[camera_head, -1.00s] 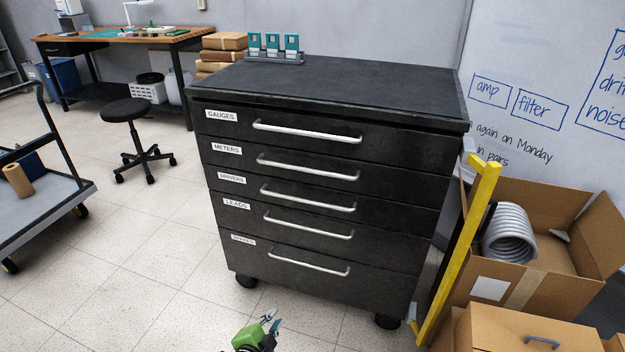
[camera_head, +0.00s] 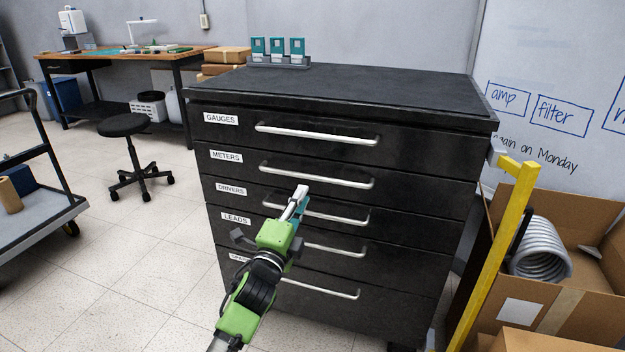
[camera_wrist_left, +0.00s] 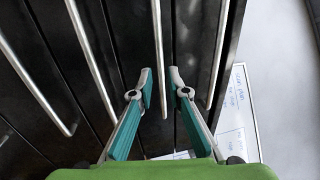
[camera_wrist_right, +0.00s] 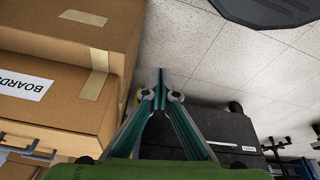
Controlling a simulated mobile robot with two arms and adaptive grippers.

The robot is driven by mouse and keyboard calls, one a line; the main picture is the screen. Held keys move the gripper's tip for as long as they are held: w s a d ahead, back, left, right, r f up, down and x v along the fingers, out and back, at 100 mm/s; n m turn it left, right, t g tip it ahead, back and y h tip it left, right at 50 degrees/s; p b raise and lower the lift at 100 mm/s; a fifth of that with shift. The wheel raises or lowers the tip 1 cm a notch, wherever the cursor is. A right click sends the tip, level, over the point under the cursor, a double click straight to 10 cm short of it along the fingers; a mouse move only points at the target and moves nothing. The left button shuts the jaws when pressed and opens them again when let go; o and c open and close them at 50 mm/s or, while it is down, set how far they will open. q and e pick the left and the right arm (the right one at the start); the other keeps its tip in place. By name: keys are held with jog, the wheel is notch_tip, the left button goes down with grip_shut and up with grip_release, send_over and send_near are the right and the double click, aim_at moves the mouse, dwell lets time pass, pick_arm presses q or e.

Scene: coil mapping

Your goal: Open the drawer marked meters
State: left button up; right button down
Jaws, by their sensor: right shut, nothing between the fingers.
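The black cabinet (camera_head: 345,90) has several drawers with labels and silver bar handles. The METERS drawer (camera_head: 240,168) is second from the top and closed. Its handle (camera_head: 330,179) also shows in the left wrist view (camera_wrist_left: 158,50). My left gripper (camera_head: 301,193) is in front of the cabinet, its tips just below the METERS handle in the head view. In the left wrist view (camera_wrist_left: 161,75) its fingers are open, with that handle lined up between them; contact is not clear. My right gripper (camera_wrist_right: 162,78) is shut and empty, outside the head view.
A yellow post (camera_head: 500,250) and an open cardboard box (camera_head: 565,300) with a coil (camera_head: 540,250) stand right of the cabinet. A stool (camera_head: 125,125) and cart (camera_head: 40,230) are at left. Boxes (camera_wrist_right: 60,50) are close to my right gripper.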

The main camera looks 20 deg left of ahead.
aim_at(312, 177)
pick_arm(q)
jog(key=w, duration=0.2)
jog(key=w+r, duration=0.1)
jog(key=w, duration=0.2)
jog(key=w+b, duration=0.1)
jog(key=w, duration=0.2)
jog(key=shift+w+d+r, duration=0.15)
jog(key=shift+w+r, duration=0.1)
jog(key=shift+r, duration=0.05)
jog(key=shift+c, duration=0.4)
grip_shut()
